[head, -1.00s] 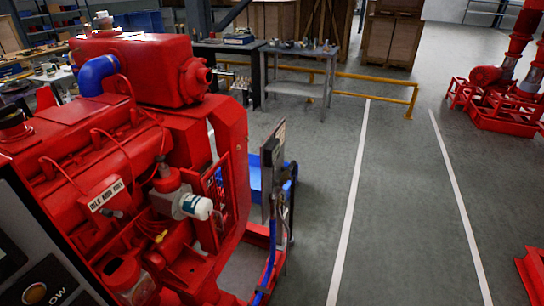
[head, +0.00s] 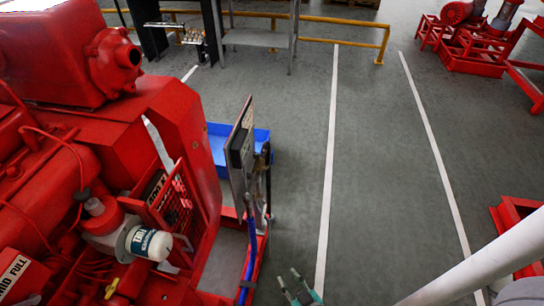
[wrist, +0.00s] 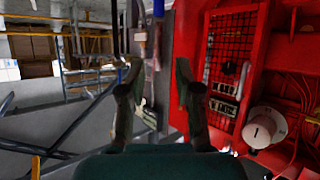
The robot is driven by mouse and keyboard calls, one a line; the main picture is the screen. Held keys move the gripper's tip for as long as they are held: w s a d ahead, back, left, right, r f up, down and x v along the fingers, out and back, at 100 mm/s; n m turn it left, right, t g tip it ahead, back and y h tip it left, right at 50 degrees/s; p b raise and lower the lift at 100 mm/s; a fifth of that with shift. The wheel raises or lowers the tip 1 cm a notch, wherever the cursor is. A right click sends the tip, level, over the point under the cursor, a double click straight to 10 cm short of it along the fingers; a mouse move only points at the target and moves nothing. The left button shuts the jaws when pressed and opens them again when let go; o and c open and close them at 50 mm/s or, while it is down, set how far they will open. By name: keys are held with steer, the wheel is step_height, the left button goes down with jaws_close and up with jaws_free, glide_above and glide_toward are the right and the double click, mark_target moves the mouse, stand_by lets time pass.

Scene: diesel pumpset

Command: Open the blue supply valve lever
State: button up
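My gripper (head: 300,288) shows at the bottom of the head view, in the open floor right of the red engine (head: 130,150). In the wrist view my gripper (wrist: 158,85) has its two dark green fingers apart, with nothing held between them. A thin upright panel (head: 241,150) stands at the engine's near end, with dark fittings on its right side and a blue hose (head: 249,262) running down below it. My gripper is to the right of this hose, apart from it in the picture. I cannot make out a blue valve lever for certain in either view.
A blue tray (head: 222,148) lies behind the panel. A white filter canister (head: 149,243) and a mesh guard (head: 172,208) sit on the engine's side. A yellow rail (head: 340,43) and grey bench (head: 258,38) stand at the back.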

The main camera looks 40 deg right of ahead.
steer(key=w+d+f+m+h, duration=0.25)
steer(key=w+d, duration=0.25)
steer(key=w, duration=0.6)
steer(key=m+g+h, duration=0.2)
steer(key=m+h, duration=0.4)
steer(key=h, duration=0.3)
glide_toward(272, 157)
steer(key=x, duration=1.1)
jaws_close()
